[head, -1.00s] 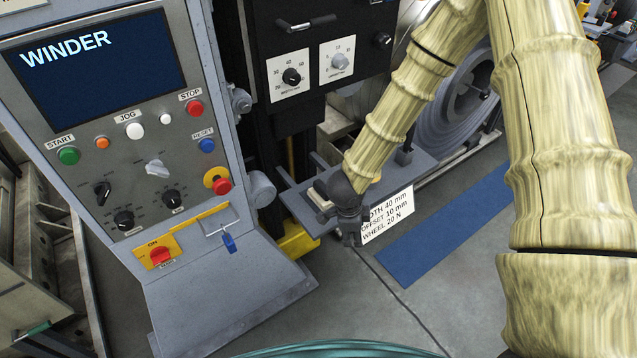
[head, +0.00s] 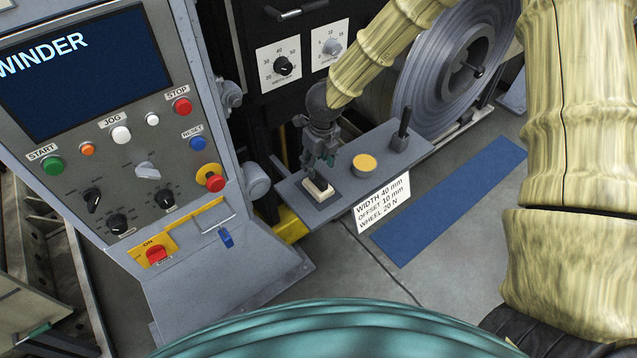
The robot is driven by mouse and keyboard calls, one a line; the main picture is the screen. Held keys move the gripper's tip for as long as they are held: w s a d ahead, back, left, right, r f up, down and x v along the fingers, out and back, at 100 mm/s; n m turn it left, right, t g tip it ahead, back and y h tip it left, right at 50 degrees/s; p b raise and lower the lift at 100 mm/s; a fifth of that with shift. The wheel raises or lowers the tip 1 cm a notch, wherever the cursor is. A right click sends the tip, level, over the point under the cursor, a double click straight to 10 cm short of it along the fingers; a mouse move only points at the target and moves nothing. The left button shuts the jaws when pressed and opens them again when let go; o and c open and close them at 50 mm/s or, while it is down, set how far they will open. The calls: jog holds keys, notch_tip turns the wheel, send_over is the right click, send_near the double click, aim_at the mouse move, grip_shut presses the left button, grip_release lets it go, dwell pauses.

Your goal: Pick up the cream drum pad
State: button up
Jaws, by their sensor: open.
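The cream drum pad (head: 318,191) is a small pale block lying on a dark square at the left end of a narrow grey shelf (head: 345,186). My gripper (head: 319,164) is dark and points down just above and behind the pad. Its fingers are open, with nothing seen between them. The fingertips overlap the pad's upper edge in the picture; I cannot tell whether they touch it.
A yellow-topped round piece (head: 364,164) and a dark upright handle (head: 402,130) stand to the right on the shelf. A white label (head: 383,203) hangs at its front. The winder console (head: 130,150) rises at left, and a steel coil (head: 450,70) is behind right.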

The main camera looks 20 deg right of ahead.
aim_at(318, 177)
jog(key=shift+s+f+p, duration=0.15)
jog(key=shift+f+p, duration=0.15)
jog(key=shift+f, duration=0.9)
jog(key=shift+s+f+p, duration=0.15)
jog(key=shift+f+p, duration=0.1)
jog(key=shift+f, duration=0.9)
jog(key=shift+w+f, duration=0.15)
jog(key=shift+f, duration=0.6)
grip_shut()
